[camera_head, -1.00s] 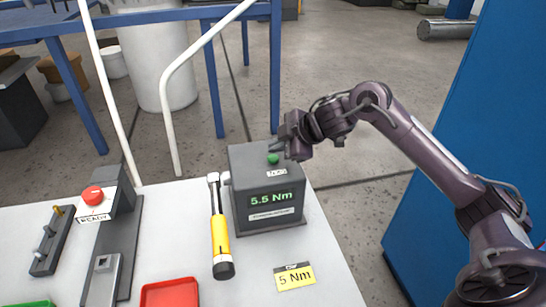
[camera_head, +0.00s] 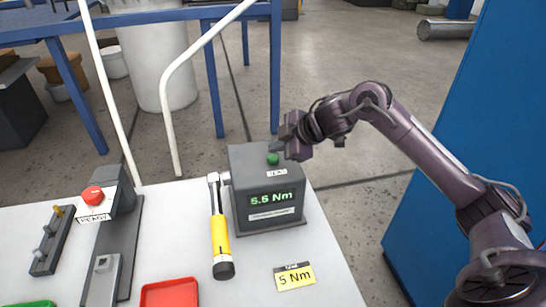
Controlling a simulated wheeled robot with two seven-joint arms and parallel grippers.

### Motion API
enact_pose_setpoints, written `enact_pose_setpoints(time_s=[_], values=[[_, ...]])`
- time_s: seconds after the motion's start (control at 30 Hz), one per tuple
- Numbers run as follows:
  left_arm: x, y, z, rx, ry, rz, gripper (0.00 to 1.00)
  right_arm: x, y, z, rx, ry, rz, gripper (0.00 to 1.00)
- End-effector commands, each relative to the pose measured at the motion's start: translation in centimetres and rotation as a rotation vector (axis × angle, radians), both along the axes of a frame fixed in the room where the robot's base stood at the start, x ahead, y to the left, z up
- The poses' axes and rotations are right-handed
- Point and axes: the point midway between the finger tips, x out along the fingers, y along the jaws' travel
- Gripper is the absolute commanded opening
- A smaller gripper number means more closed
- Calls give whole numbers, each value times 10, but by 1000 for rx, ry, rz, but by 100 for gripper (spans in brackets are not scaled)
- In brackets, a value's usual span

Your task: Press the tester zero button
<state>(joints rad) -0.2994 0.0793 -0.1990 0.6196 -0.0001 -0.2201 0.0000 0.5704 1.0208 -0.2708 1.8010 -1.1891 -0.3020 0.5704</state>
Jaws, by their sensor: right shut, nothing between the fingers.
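The torque tester (camera_head: 265,190) is a dark grey box on the white table, its green display reading about 5.5 Nm. Its green zero button (camera_head: 272,159) stands on the top face, above a small white label. My right gripper (camera_head: 281,150) is shut and empty, coming from the right. Its tip is at the button's upper right in the picture; whether it touches the button I cannot tell. My left gripper is not in view.
A "5 Nm" yellow card (camera_head: 295,277) lies in front of the tester. A red tray (camera_head: 170,295) and a fixture with a red button (camera_head: 93,195) are to the left. A blue cabinet (camera_head: 440,160) stands at the right. White rails rise behind the table.

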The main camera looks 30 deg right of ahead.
Motion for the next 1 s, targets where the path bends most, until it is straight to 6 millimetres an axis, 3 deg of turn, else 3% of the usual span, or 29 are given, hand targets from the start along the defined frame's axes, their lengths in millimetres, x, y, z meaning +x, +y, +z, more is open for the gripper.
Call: enact_pose_setpoints(time_s=[1.0], values=[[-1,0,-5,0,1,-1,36,0,0,-13,-1,1,0,0]])
